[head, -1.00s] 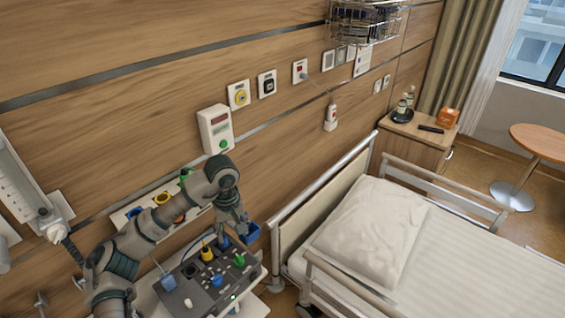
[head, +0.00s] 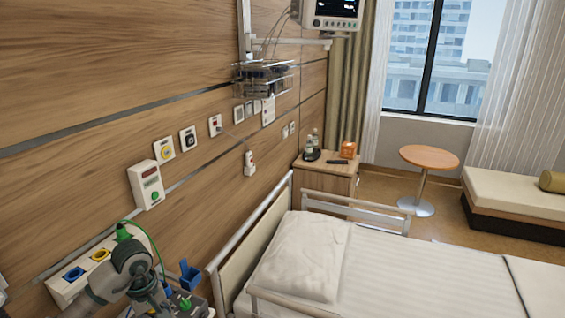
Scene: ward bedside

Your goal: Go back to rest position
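My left arm comes in at the bottom left of the head view, bent over the equipment by the wall. Its gripper (head: 160,308) is low in the picture, partly cut off by the bottom edge, so I cannot tell whether its fingers are open or shut. A grey device with coloured connectors (head: 182,303) lies beside and below the gripper, mostly out of the frame. A blue holder (head: 190,275) stands just right of the gripper. A green plug with a green cable (head: 123,232) is at the wall outlet strip (head: 66,292). My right gripper is not in view.
The bed (head: 400,275) with a white pillow (head: 303,255) and side rails fills the right foreground. A bedside cabinet (head: 325,181) stands against the wall. A round table (head: 428,158) and a sofa (head: 515,198) are farther back, with open floor between.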

